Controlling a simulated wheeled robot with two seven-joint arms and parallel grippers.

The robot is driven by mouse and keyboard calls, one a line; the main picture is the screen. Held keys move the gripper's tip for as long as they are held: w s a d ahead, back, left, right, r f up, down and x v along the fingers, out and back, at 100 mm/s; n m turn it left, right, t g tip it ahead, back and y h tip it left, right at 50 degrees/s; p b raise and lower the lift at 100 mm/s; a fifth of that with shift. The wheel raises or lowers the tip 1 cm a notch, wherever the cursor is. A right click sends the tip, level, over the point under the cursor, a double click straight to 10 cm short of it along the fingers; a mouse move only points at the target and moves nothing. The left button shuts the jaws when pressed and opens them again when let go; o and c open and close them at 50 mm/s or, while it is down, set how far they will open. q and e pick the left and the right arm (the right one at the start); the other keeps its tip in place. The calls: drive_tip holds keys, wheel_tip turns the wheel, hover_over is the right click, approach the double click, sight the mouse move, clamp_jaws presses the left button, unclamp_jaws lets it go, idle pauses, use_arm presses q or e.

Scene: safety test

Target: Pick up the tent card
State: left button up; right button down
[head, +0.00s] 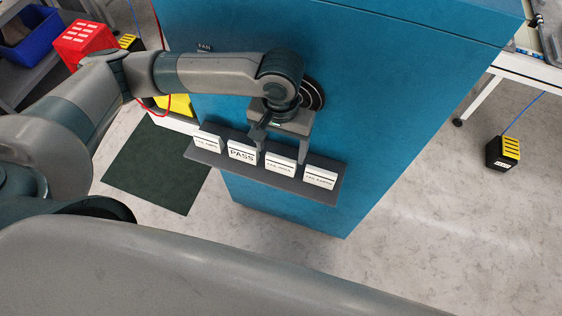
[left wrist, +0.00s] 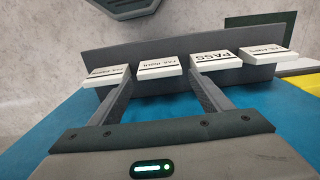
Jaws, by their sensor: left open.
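Several white tent cards stand in a row on a narrow dark grey shelf (head: 262,177) on the front of a blue cabinet. The PASS card (head: 242,152) is second from the left; it also shows in the left wrist view (left wrist: 214,60). To its right are a card that seems to read FAIL INSUL (head: 280,165) and another FAIL card (head: 320,178). A further card (head: 207,142) is at the left end. My left gripper (head: 281,158) is open, its fingertips on either side of the FAIL INSUL card, also seen in the left wrist view (left wrist: 162,69). Contact cannot be told. My right gripper is not in view.
The blue cabinet (head: 380,90) rises close behind the shelf. A dark green mat (head: 155,165) lies on the floor at left. A red box (head: 84,40) is at upper left. A black and yellow box (head: 503,152) stands on the floor at right.

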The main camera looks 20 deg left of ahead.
sight(282, 157)
use_arm(q)
drive_tip(key=shift+w+d+f+p, duration=0.1)
drive_tip(key=shift+f+p, duration=0.25)
drive_tip(key=shift+f, duration=0.95)
drive_tip(key=shift+w+f+p, duration=0.1)
drive_tip(key=shift+f+p, duration=0.2)
drive_tip(key=shift+f, duration=1)
drive_tip(key=c, duration=0.8)
